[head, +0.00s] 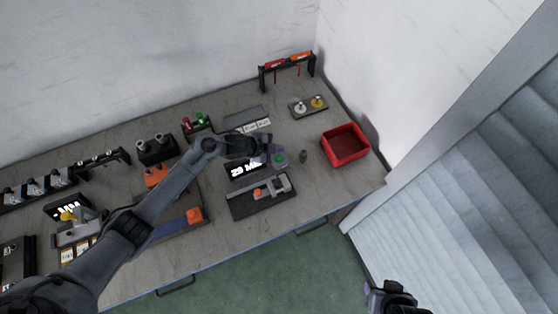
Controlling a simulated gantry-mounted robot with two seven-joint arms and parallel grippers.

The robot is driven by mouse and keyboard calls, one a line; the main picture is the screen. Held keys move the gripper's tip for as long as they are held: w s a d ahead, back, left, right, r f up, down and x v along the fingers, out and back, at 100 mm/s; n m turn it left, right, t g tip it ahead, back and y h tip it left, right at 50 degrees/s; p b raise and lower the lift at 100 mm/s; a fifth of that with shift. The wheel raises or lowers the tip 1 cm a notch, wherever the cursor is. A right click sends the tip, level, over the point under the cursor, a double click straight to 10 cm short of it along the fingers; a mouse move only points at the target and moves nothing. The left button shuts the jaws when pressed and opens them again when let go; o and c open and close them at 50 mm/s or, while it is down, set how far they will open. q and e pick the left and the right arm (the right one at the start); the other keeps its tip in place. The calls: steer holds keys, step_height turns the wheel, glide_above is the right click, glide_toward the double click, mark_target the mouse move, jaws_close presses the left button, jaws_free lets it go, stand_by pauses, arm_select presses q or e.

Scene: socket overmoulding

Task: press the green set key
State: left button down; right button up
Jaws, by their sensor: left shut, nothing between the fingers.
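The green set key (279,158) is a small round green button on a dark timer unit with a lit display (246,170) on the bench. My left gripper (270,149) is shut and empty, with its tips just beside and above the key. I cannot tell whether the fingertips touch it. My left arm comes in from the lower left and hides part of the bench. My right gripper (390,298) shows only in part at the bottom edge, away from the bench, and its fingers cannot be made out.
A black fixture with an orange part (258,194) lies just in front of the timer. A red bin (345,144) stands at the right end. A small grey cylinder (303,156) stands between the timer and the bin. A tool rack (287,68) stands at the back.

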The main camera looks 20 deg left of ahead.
mark_target(277, 159)
arm_select(q)
steer(key=shift+f+b, duration=0.75)
steer(key=shift+f, duration=0.9)
arm_select(e)
steer(key=shift+d+f, duration=0.15)
steer(key=shift+f, duration=1.15)
arm_select(q)
steer(key=shift+f, duration=0.15)
steer(key=shift+f, duration=0.25)
arm_select(e)
steer(key=shift+f, duration=0.2)
